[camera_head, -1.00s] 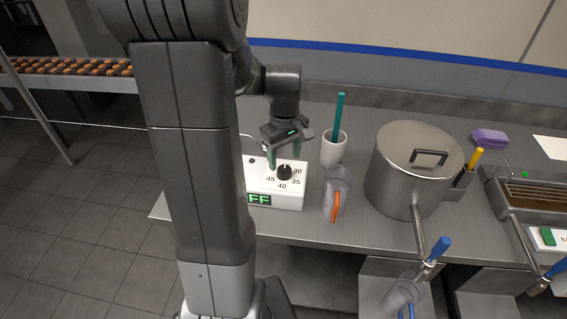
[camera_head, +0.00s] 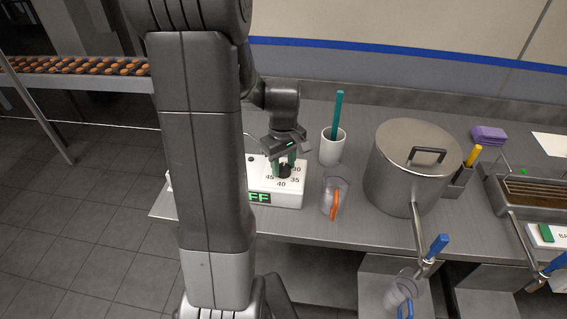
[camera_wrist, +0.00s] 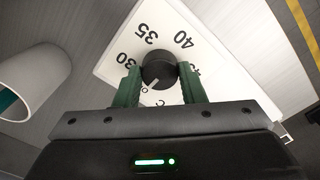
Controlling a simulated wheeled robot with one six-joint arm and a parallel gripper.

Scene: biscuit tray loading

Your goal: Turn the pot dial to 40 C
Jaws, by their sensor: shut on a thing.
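The pot dial is a black knob (camera_wrist: 159,70) on a white control box (camera_head: 290,199). In the wrist view numbers 30, 35 and 40 and a partly hidden 45 ring it. A pale pointer line on the knob points to the lower left in that view, away from the 40. My gripper (camera_wrist: 157,88) has its green fingers on both sides of the knob and is shut on it. In the head view my gripper (camera_head: 285,167) is down at the knob (camera_head: 285,171). A green display on the box front reads "FF", its left part hidden by my arm.
A white cup (camera_head: 333,147) with a teal stick stands behind and right of the box. A clear jug (camera_head: 335,194) with an orange part is right of the box. A large lidded steel pot (camera_head: 400,185) with a blue-handled tap stands farther right.

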